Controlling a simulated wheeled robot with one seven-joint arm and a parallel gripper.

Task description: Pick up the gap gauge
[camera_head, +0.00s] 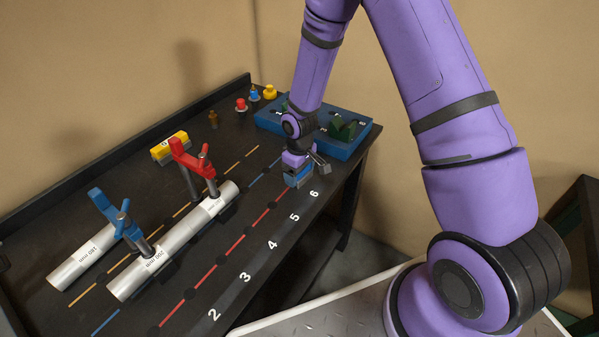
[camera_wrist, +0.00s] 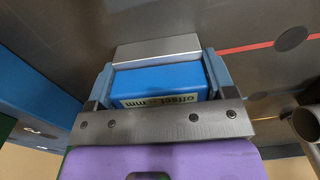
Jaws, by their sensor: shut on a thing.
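What appears to be the gap gauge is a blue block (camera_wrist: 155,80) with a grey metal plate (camera_wrist: 155,50) along its far side. Its upside-down label reads "offset" and "mm". My gripper (camera_wrist: 161,76) is shut on the blue block, with one blue-grey finger against each side. In the head view, my gripper (camera_head: 297,180) points down at the right part of the black table, beside the numbers 5 and 6. The block is mostly hidden there by the gripper. I cannot tell whether it touches the table top.
A blue tray (camera_head: 352,150) with green pieces stands just behind my gripper. Silver pipes (camera_head: 187,240) with a red clamp (camera_head: 190,157) and a blue clamp (camera_head: 113,212) lie to the left.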

